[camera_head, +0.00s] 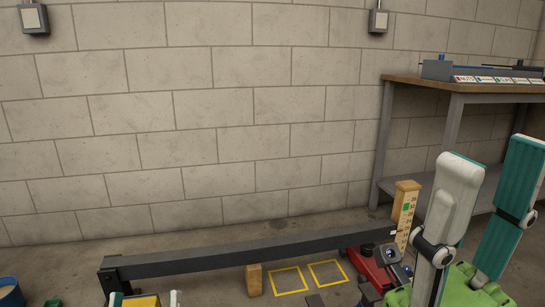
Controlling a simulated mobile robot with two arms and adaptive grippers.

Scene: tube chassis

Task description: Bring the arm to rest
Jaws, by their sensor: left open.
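What shows of my left gripper (146,301) is at the bottom edge, left of centre. Only a teal tip and a white tip show, set apart, with a small yellow and grey thing between or behind them. It is open, and the rest is cut off by the frame. Large white and teal links (455,200) stand up at the right, close to the camera, and look like parts of my right arm. No fingertips of a right gripper can be made out there.
A long dark tube (250,255) spans the floor, above a wooden block (254,280). A marked wooden post (405,213), red jack (370,268) and lime-green thing (466,290) are at the right. A workbench (470,86) stands behind. Yellow squares (288,281) mark the floor. A blue-rimmed container (10,290) is at the left.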

